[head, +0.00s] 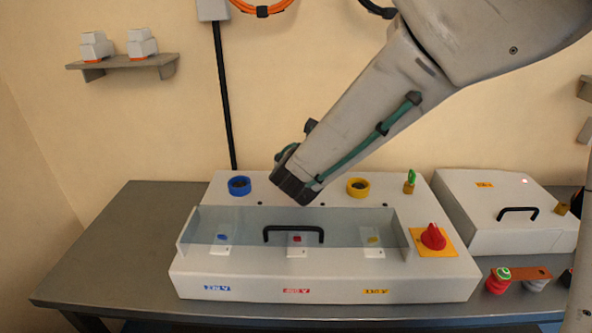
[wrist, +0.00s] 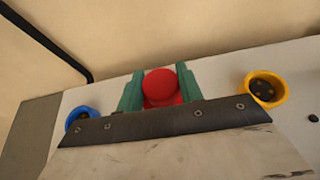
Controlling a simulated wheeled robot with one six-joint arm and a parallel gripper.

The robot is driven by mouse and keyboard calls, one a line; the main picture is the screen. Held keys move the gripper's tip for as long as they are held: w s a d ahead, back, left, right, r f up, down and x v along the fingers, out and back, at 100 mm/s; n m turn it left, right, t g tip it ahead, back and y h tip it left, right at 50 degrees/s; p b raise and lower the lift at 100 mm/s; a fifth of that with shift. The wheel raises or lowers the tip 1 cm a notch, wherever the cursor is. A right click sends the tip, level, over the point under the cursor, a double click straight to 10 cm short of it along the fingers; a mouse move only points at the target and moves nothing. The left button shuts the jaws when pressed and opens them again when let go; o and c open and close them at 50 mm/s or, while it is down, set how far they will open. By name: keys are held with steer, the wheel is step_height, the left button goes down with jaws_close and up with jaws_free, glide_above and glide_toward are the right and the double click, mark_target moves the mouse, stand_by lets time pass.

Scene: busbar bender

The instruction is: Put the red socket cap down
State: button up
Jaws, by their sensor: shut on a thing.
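The red socket cap (wrist: 161,84) shows in the wrist view between the two green fingers of my gripper (wrist: 160,92), which is shut on it. In the head view my wrist (head: 294,188) is over the back of the white bender box (head: 330,280), between the blue socket (head: 239,186) and the yellow socket (head: 358,187). There it hides the fingers and the cap. The blue socket (wrist: 80,116) and yellow socket (wrist: 266,90) also flank the gripper in the wrist view. I cannot tell whether the cap touches the box top.
A clear cover with a black handle (head: 293,229) stands at the box front. A red rotary switch (head: 433,236) and a green key (head: 410,181) are on its right. A second white box (head: 500,235) and red and grey parts (head: 497,281) lie farther right. The bench's left end (head: 120,240) is clear.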

steer(key=shift+s+a+f, duration=0.1)
steer(key=shift+a+f, duration=0.15)
steer(key=shift+f, duration=0.5)
steer(key=shift+s+a+f, duration=0.1)
steer(key=shift+a+f, duration=0.15)
steer(key=shift+f, duration=0.5)
steer(key=o, duration=1)
steer(key=shift+f, duration=0.1)
steer(key=shift+w+d, duration=0.1)
